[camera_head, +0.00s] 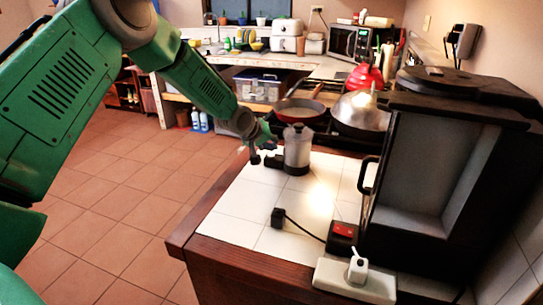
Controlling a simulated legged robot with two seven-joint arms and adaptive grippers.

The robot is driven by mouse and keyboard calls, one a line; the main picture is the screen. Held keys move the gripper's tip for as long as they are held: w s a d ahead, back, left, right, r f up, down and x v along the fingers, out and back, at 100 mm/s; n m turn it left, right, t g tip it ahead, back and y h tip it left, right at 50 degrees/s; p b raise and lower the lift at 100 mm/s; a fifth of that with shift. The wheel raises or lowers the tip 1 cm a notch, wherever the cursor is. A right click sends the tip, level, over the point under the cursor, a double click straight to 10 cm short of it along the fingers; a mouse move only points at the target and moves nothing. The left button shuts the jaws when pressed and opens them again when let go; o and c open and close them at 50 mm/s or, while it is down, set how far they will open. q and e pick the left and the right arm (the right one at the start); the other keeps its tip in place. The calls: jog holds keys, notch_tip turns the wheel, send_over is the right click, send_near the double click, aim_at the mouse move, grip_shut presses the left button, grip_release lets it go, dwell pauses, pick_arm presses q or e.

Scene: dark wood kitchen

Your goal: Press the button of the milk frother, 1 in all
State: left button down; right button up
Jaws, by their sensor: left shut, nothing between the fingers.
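A grey and translucent canister with a dark base, which looks like the milk frother (298,150), stands upright on the white tiled counter (238,215) near its back edge. Its button cannot be made out at this size. My left arm reaches in from the left, and my left gripper (258,152) is shut and empty just left of the canister. I cannot tell whether the fingers touch it. My right gripper is not in view.
A black box with a red top (343,232) and a cable lies on the front of the counter. A white block (352,280) is near it. A black open-fronted cabinet (430,175) stands at the right. Pans (300,110) are behind the canister. The counter's left front is clear.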

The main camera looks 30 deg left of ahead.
pick_arm(q)
jog(key=shift+d, duration=0.1)
jog(key=shift+a+f, duration=0.1)
jog(key=shift+a, duration=0.2)
jog(key=shift+s+a+f, duration=0.1)
jog(key=shift+a+f, duration=0.15)
jog(key=shift+f, duration=0.1)
jog(key=shift+d, duration=0.1)
jog(key=shift+d, duration=0.2)
